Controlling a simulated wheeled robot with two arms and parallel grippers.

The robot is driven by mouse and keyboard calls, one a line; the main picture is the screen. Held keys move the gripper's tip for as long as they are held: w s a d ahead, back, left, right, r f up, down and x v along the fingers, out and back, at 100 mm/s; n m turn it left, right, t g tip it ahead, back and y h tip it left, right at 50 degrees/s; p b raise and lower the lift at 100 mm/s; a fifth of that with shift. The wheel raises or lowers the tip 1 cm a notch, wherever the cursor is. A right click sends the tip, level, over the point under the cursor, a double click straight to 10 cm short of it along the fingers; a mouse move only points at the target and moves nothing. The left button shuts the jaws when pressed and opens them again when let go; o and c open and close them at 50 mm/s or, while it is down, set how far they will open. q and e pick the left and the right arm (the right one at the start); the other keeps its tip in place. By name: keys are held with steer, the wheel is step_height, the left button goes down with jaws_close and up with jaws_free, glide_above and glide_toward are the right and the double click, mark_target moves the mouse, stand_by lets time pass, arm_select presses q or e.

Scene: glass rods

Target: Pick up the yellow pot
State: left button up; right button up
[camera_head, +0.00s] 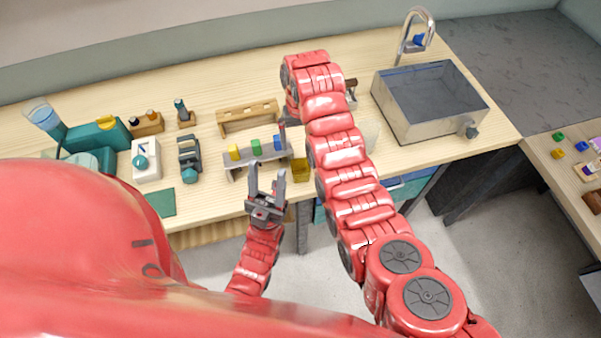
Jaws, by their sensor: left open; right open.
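The yellow pot (301,170) is a small dark-yellow container near the front edge of the wooden bench. It stands just right of a grey rack (240,172), close beside my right arm. My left gripper (267,172) is open and empty, fingers pointing away toward the bench, in front of the rack and left of the pot. My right arm reaches over the bench and bends down at its far end. My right gripper (286,122) is open, mostly hidden by its own arm, above the area behind the rack and beyond the pot.
The rack holds yellow, green and blue blocks. A wooden rack (248,115) stands behind it. Teal and white lab devices (145,160) fill the left side. A sink (430,100) with a tap is at the right. Bare bench shows at the back.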

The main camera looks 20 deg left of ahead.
steer(key=b, duration=0.8)
glide_toward(301, 170)
steer(key=s, duration=0.2)
steer(key=shift+d+f+p, duration=0.3)
steer(key=shift+f+p, duration=0.3)
steer(key=shift+p, duration=0.05)
steer(key=shift+f+p, duration=0.45)
steer(key=shift+f, duration=0.05)
step_height(301, 170, down, 3)
steer(key=shift+r+p, duration=0.1)
steer(key=shift+p, duration=0.7)
steer(key=shift+w+a+f, duration=0.1)
steer(key=shift+f, duration=0.8)
steer(key=c, duration=1.5)
steer(key=shift+r, duration=0.1)
